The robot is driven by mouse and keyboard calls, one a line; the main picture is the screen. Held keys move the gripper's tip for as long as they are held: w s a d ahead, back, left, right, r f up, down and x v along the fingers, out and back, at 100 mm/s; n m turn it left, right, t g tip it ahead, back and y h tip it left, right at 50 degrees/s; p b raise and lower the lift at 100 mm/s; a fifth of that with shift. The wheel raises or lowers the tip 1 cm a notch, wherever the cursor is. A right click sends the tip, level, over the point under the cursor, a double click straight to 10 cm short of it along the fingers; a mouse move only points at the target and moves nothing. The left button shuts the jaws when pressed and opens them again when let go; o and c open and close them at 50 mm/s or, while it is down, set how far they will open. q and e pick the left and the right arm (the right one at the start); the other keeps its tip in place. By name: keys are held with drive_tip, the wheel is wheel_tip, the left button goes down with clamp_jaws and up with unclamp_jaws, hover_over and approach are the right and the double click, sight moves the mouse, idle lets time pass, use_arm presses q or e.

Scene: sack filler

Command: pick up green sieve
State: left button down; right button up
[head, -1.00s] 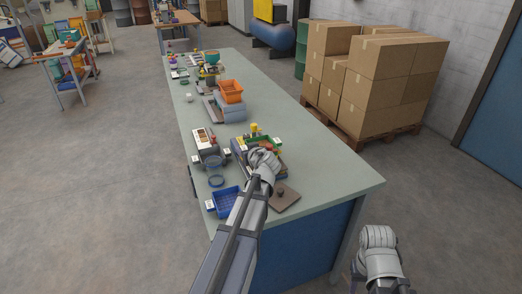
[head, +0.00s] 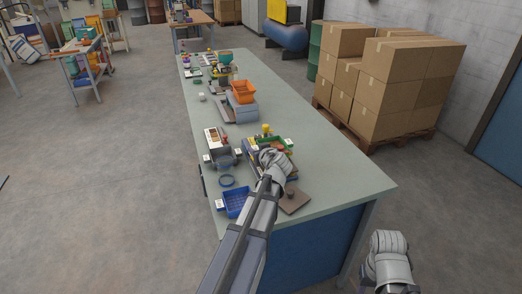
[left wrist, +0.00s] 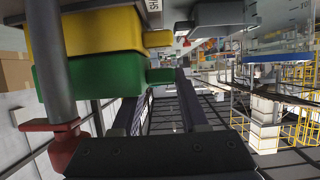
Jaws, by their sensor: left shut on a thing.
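The green sieve (left wrist: 95,80) fills the upper left of the left wrist view, right against a yellow sieve (left wrist: 85,32). Its short tab lies between the fingers of my left gripper (left wrist: 160,100), which is shut on it. In the head view my left gripper (head: 270,160) reaches over the sieve stack on the bench, and only a green strip (head: 283,142) shows behind it. The wrist hides the fingers and most of the stack there. My right arm is beside the bench at lower right, with its fingers out of sight.
The stack stands on a long pale bench (head: 330,180). Nearby are a blue basket (head: 236,203), a blue ring (head: 227,181), a grey machine (head: 220,152) and a brown plate (head: 294,201). An orange bin (head: 243,92) sits farther back. The bench's right side is clear.

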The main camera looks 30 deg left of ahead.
use_arm(q)
wheel_tip(320, 180, up, 10)
drive_tip(key=p, duration=0.9)
drive_tip(key=shift+f, duration=0.1)
use_arm(e)
wheel_tip(320, 180, up, 10)
drive_tip(key=shift+f, duration=0.1)
